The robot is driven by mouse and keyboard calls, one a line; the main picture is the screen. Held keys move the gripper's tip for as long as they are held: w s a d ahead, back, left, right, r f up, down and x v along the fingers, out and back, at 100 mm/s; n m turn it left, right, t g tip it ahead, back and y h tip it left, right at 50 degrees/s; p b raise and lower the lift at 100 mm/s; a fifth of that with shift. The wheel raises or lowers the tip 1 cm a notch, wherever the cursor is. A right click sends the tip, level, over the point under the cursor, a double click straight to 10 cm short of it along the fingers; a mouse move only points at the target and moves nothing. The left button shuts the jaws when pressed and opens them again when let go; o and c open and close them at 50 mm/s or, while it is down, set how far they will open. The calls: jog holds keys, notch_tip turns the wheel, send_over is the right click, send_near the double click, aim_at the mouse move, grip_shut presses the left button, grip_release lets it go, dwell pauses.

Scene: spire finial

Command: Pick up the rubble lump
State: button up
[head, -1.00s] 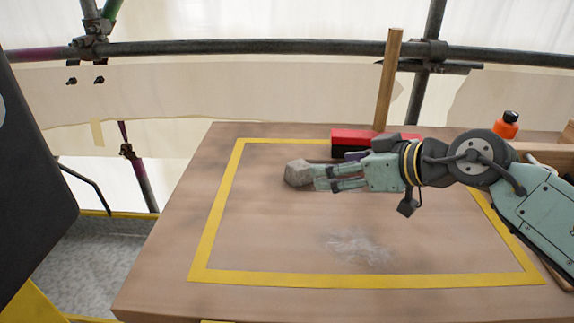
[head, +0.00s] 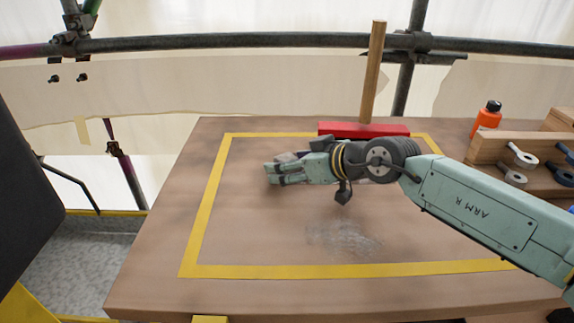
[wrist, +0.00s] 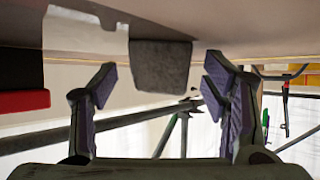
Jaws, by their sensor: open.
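The grey rubble lump (head: 288,157) lies on the wooden table inside the yellow outline, mostly hidden behind my gripper (head: 269,174) in the head view. In the wrist view the picture is upside down, with the tabletop along the top. There the dark lump (wrist: 160,66) shows between my two spread, purple-padded fingers (wrist: 161,72), with a gap on each side. My gripper is open and low over the table. I cannot tell how deep the lump sits between the fingers.
A red brush (head: 364,130) with an upright wooden handle stands just behind my wrist. An orange bottle (head: 487,117) and a wooden rack (head: 500,152) with metal parts are at the right. A pale dusty patch (head: 343,238) marks the otherwise clear front of the outlined area.

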jog(key=shift+c, duration=0.6)
jog(key=c, duration=1.2)
jog(key=shift+c, duration=0.5)
jog(key=shift+r, duration=0.15)
